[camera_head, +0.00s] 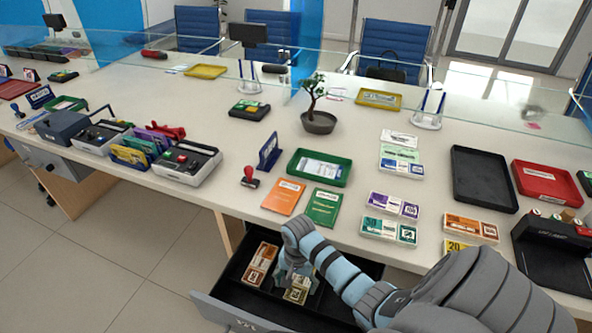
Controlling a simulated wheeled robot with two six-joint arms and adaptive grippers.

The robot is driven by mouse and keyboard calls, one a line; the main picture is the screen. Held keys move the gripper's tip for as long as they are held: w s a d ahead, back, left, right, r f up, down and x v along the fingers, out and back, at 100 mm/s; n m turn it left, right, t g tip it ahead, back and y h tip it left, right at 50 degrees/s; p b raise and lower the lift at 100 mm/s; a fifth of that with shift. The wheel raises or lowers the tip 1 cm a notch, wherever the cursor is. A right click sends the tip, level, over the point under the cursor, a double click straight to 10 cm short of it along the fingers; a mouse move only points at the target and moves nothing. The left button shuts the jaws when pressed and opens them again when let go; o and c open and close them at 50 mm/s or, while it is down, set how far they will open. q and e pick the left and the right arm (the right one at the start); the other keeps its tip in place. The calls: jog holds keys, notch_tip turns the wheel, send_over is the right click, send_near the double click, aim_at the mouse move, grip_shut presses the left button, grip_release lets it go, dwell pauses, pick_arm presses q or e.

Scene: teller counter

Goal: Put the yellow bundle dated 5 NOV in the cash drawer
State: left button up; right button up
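The cash drawer (330,307) is open below the counter's front edge, with a dark interior. Orange-brown bundles (262,257) lie in its left part. My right arm comes in from the lower right, and its gripper (297,275) points down into the drawer. A yellowish bundle (296,295) lies at its fingertips, touching or just below them. The fingers are small and partly hidden, so I cannot tell if they grip it. Another yellow bundle (455,246) marked 20 lies on the counter, partly hidden by my arm. No date is readable. My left gripper is out of view.
On the counter stand orange (284,197) and green (324,207) booklets, a green tray (319,167), purple bundles (393,206), orange bundles (470,227), a black tray (484,179) and a red tray (547,184). A glass screen runs along the back.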

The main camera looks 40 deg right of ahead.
pick_arm(q)
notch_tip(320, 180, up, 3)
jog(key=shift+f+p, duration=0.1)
jog(key=shift+p, duration=0.8)
pick_arm(e)
notch_tip(320, 180, up, 7)
jog(key=shift+d, duration=0.15)
jog(key=shift+w, duration=0.1)
